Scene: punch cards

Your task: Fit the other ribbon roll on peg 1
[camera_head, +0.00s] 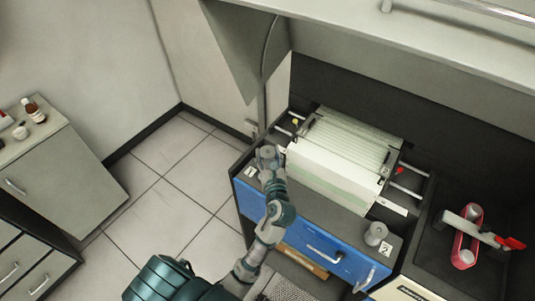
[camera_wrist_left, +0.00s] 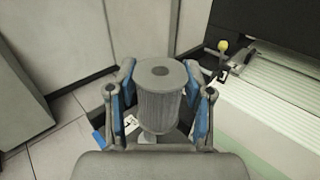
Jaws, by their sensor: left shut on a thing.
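My left gripper (camera_head: 268,156) is over the left end of the printer's front ledge. In the left wrist view, my left gripper (camera_wrist_left: 160,95) is shut on a grey ribbed ribbon roll (camera_wrist_left: 160,98), with its blue-padded fingers on either side. The roll is upright and shows a dark centre hole at its top. A white label (camera_wrist_left: 131,123) and a light grey piece (camera_wrist_left: 147,138), perhaps peg 1, show below the roll, partly hidden. I cannot tell whether the roll touches them. Another grey roll (camera_head: 375,233) stands at the ledge's right end, by a label marked 2 (camera_head: 385,249). My right gripper is not in view.
The printer's striped paper bed (camera_head: 340,155) lies just right of my left gripper, with a yellow-knobbed lever (camera_wrist_left: 222,46) near. Blue drawers (camera_head: 300,237) are below the ledge. A cabinet with bottles (camera_head: 40,165) stands left.

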